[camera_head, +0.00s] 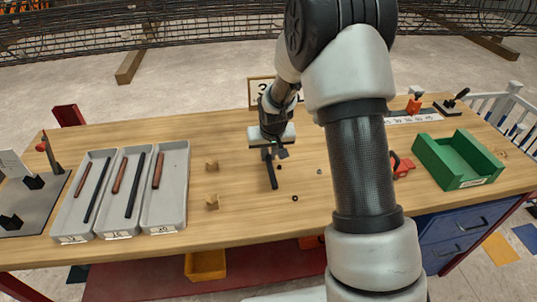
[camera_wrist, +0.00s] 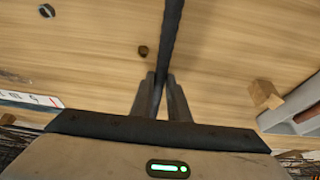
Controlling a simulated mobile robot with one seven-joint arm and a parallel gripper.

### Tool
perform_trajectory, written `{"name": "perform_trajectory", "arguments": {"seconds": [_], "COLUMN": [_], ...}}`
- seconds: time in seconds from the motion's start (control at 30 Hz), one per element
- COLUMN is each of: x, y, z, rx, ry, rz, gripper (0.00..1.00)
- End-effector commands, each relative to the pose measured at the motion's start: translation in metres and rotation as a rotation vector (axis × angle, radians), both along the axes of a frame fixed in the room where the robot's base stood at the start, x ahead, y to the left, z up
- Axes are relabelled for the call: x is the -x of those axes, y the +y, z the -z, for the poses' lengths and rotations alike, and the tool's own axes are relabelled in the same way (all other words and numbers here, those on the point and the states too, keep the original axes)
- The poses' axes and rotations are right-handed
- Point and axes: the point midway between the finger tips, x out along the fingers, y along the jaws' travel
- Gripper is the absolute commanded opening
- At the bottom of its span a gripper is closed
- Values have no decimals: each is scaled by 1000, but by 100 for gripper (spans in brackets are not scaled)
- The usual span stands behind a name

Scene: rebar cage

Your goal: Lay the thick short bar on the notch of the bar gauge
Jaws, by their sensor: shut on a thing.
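My gripper (camera_head: 270,146) is over the middle of the table, shut on a dark bar (camera_head: 271,172). In the wrist view, the bar (camera_wrist: 170,35) stands out beyond my fingers (camera_wrist: 160,98), which close on its near end. From these views I cannot tell how far the bar is above the table. I cannot pick out the bar gauge or its notch for sure; a grey plate with black blocks (camera_head: 40,205) lies at the far left. My arm hides part of the table's middle and right.
Three grey trays (camera_head: 185,185) with reddish and dark bars stand at left. Two small wooden blocks (camera_head: 212,202) stand beside them. A green bin (camera_head: 440,170) and a red tool (camera_head: 403,167) are at right. Small dark nuts (camera_head: 295,198) lie near the bar.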

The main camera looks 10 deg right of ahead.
Motion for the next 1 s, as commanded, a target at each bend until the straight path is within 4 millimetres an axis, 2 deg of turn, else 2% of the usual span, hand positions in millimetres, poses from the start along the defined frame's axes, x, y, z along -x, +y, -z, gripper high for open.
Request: {"name": "perform_trajectory", "arguments": {"seconds": [0.27,0.3,0.4,0.77,0.87,1.0], "x": [-2,0,0,0,3,13], "y": [0,0,0,0,0,0], "z": [1,3,2,-3,-13,-40], "rx": [0,0,0,0,0,0], "ry": [-5,-1,-1,-1,-4,-5], "rz": [0,0,0,0,0,0], "gripper": [0,17,34,34,34,34]}}
